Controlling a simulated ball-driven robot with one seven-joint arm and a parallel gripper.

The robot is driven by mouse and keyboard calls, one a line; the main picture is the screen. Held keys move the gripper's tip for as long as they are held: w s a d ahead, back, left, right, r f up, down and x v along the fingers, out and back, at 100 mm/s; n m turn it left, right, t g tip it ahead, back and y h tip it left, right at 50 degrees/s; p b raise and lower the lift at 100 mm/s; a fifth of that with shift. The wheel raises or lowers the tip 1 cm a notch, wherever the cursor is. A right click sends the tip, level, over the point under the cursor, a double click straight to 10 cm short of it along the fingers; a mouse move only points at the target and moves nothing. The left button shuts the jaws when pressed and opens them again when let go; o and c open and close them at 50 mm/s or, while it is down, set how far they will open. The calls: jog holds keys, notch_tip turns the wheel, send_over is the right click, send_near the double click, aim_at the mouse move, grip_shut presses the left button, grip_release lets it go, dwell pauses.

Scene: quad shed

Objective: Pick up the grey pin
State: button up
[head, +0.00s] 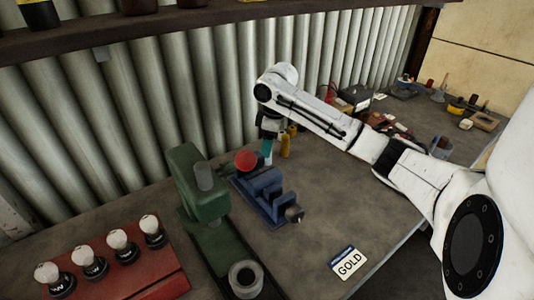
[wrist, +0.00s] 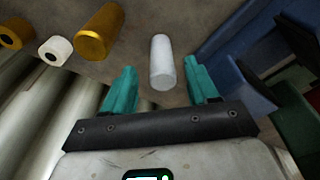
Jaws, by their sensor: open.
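The grey pin (wrist: 163,62) is a pale, plain cylinder standing on the bench, seen between the two teal fingers of my gripper (wrist: 160,68) in the wrist view. The fingers are apart, with a gap on each side of the pin. In the head view my gripper (head: 267,147) points down at the bench behind the blue vise, and the pin there is mostly hidden by the fingers.
Gold cylinders (wrist: 100,32) and a white one (wrist: 55,50) stand to the left of the pin. The blue vise (head: 262,190) and green press (head: 195,190) stand close by. A corrugated wall (head: 200,90) rises behind.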

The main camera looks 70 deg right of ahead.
notch_tip(320, 180, down, 4)
jog(key=shift+w+a, duration=0.15)
jog(key=shift+c, duration=0.2)
grip_shut()
dwell(0.4)
jog(key=shift+r, duration=0.1)
